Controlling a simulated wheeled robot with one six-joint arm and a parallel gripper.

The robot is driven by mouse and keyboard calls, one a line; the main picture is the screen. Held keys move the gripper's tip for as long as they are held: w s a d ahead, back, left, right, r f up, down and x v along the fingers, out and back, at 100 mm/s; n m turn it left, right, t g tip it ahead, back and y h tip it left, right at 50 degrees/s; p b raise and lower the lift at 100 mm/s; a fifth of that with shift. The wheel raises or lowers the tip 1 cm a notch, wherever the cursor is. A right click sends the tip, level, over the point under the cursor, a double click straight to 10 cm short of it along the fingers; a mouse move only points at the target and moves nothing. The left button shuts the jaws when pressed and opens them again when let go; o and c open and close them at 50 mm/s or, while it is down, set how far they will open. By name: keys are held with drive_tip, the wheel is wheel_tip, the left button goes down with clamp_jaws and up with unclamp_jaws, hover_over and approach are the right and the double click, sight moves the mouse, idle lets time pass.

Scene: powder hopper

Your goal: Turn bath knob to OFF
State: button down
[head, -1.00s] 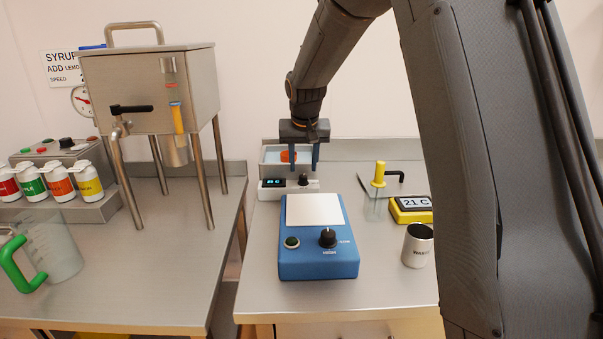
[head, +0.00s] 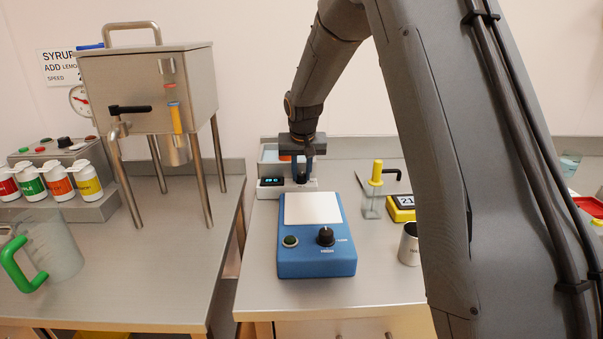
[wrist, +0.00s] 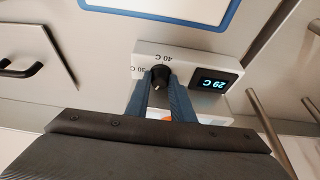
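The water bath (head: 271,189) is a white-fronted unit at the back of the right bench. An orange thing in the bath shows only partly behind the fingers.
A blue hotplate (head: 317,262) with its own knob stands just in front of the bath. A yellow-handled tool (head: 376,174), a yellow thermometer (head: 401,208) and a steel cup (head: 409,247) are to the right. A steel hopper (head: 150,90) stands on the left bench.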

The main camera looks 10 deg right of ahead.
drive_tip(key=shift+d+n+y+p, duration=0.1)
drive_tip(key=shift+n+y+p, duration=0.3)
drive_tip(key=shift+n+p, duration=0.45)
drive_tip(key=shift+n+y+b, duration=0.45)
drive_tip(key=shift+n+y, duration=0.05)
drive_tip(key=shift+n, duration=0.95)
drive_tip(key=c, duration=1.6)
unclamp_jaws()
drive_tip(key=shift+o, duration=0.2)
drive_tip(key=shift+r, duration=0.1)
